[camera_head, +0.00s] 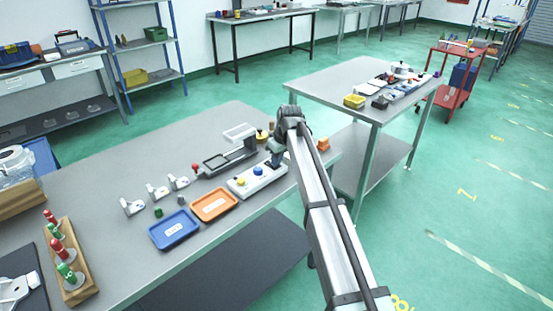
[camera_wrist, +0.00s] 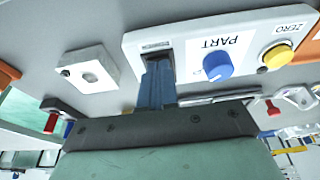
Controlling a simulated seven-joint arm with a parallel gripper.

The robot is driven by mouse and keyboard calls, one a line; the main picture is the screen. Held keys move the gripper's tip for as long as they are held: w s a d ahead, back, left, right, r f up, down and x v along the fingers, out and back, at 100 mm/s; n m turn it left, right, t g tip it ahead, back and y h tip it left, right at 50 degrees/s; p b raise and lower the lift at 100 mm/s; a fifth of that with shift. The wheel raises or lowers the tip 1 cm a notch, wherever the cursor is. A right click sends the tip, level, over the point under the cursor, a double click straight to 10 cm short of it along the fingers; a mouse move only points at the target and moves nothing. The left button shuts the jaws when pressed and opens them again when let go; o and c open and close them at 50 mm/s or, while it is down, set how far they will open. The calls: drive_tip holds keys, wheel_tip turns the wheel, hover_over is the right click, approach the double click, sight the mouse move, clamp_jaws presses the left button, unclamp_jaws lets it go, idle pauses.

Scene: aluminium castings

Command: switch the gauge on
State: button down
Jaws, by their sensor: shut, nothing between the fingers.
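The gauge's white control box (camera_head: 246,187) lies on the near table; it also shows upside down in the wrist view (camera_wrist: 190,35). It carries a blue knob (camera_wrist: 217,65) marked PART and a yellow button (camera_wrist: 278,56) marked ZERO. Beyond the knob, at the box's other end, is a dark recessed part (camera_wrist: 157,47), apparently the switch, with a small label above it. My gripper (camera_wrist: 157,70) is shut and empty, its blue fingertips at this dark part. The fingers hide most of it, so its position and any contact cannot be told. In the head view my gripper (camera_head: 275,158) is over the box's right end.
An orange tray (camera_head: 214,205) and a blue tray (camera_head: 174,230) lie left of the box. A dark grey fixture (camera_head: 225,160) stands behind it. A white block with a hole (camera_wrist: 88,68) is close beside my fingers. An orange block (camera_head: 323,144) sits near the table's right edge.

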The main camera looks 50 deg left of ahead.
drive_tip(key=shift+a, duration=0.15)
drive_tip(key=shift+a+r, duration=0.35)
drive_tip(key=shift+a, duration=0.25)
drive_tip(key=shift+r, duration=0.3)
drive_tip(key=d+v, duration=0.1)
drive_tip(key=v, duration=1.2)
idle(0.3)
